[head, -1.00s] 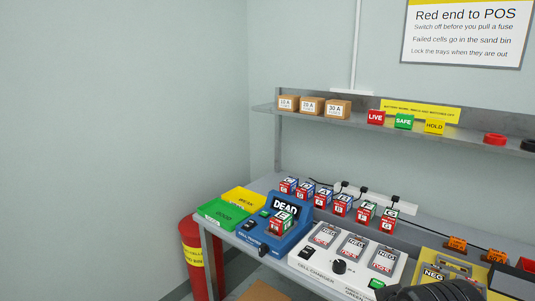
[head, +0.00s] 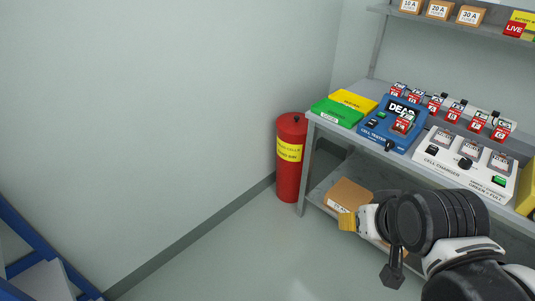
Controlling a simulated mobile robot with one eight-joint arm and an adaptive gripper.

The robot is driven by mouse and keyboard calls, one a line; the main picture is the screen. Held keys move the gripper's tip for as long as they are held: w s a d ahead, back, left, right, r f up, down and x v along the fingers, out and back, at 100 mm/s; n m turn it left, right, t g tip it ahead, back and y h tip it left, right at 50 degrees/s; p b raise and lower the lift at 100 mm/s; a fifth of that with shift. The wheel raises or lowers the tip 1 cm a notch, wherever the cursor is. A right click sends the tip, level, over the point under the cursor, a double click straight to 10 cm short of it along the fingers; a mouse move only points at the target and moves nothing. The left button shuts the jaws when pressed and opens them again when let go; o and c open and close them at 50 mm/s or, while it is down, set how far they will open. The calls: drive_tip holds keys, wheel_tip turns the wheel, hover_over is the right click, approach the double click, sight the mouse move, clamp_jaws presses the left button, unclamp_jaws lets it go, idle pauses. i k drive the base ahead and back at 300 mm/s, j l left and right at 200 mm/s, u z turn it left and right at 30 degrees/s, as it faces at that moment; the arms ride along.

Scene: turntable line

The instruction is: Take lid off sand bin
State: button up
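The red sand bin (head: 288,182), a tall cylinder with a yellow label, stands on the floor by the wall, just left of the bench. Its red lid (head: 287,121) is on top, with a small dark knob. My arm reaches in from the lower right of the head view.
The bench (head: 310,117) holds a green tray (head: 333,113), a yellow tray (head: 356,100), a blue cell tester (head: 381,130) and a white charger (head: 450,172). A cardboard box (head: 345,194) lies on the lower shelf. Blue framing (head: 35,240) is at lower left. Floor before the bin is clear.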

sight(292, 123)
drive_tip(key=i+j+z, duration=0.1)
drive_tip(key=i, duration=0.45)
drive_tip(key=i+j, duration=0.3)
drive_tip(key=i, duration=0.2)
drive_tip(key=i+j+z, duration=0.15)
drive_tip(key=i, duration=0.4)
drive_tip(key=i+j, duration=0.35)
drive_tip(key=i, duration=0.15)
drive_tip(key=l+z, duration=0.05)
